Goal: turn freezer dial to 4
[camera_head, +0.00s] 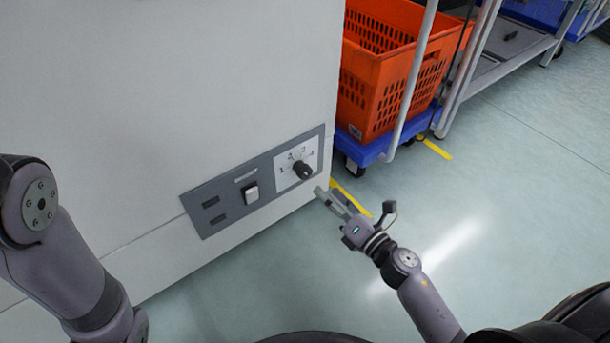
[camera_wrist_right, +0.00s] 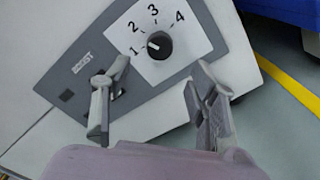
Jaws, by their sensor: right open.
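The freezer (camera_head: 150,90) is a large white cabinet with a grey control panel (camera_head: 218,211) low on its front. The black dial (camera_head: 302,170) sits on a white square at the panel's right end. In the right wrist view the dial (camera_wrist_right: 159,45) shows the numbers 1 to 4 around it, and its white mark points left, close to the 1. My right gripper (camera_head: 332,198) is open and empty, just below and right of the dial. In the wrist view its fingers (camera_wrist_right: 161,78) are spread, with the dial ahead between them, not touched. My left gripper is out of view.
A white rocker switch (camera_head: 251,193) is left of the dial on the panel. An orange tote (camera_head: 385,75) stands on a blue trolley (camera_head: 372,150) right of the freezer. Yellow tape (camera_head: 350,197) marks the floor.

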